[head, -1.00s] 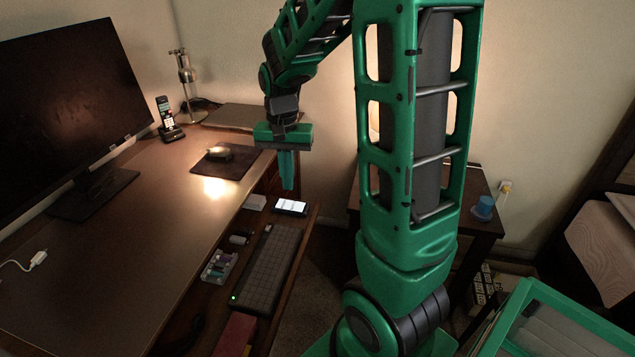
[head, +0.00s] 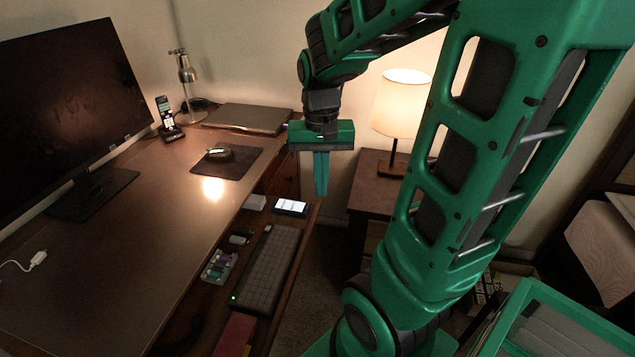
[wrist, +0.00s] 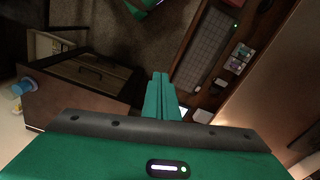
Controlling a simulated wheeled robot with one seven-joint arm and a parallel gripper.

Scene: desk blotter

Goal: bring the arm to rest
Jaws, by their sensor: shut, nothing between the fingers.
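My gripper (head: 321,174) is green and hangs pointing down in the head view, in the air right of the desk's far right edge. Its fingers are shut together with nothing between them. The shut fingers also show in the wrist view (wrist: 161,97), above the carpet between the nightstand and the pulled-out keyboard drawer. My green arm arches over from the right side of the head view.
The desk (head: 140,215) carries a monitor (head: 70,105), a mouse pad (head: 245,163), a phone (head: 167,120) and a closed laptop (head: 246,118). A keyboard (head: 268,270) lies in the open drawer. A lit lamp (head: 400,105) stands on the nightstand (head: 376,192).

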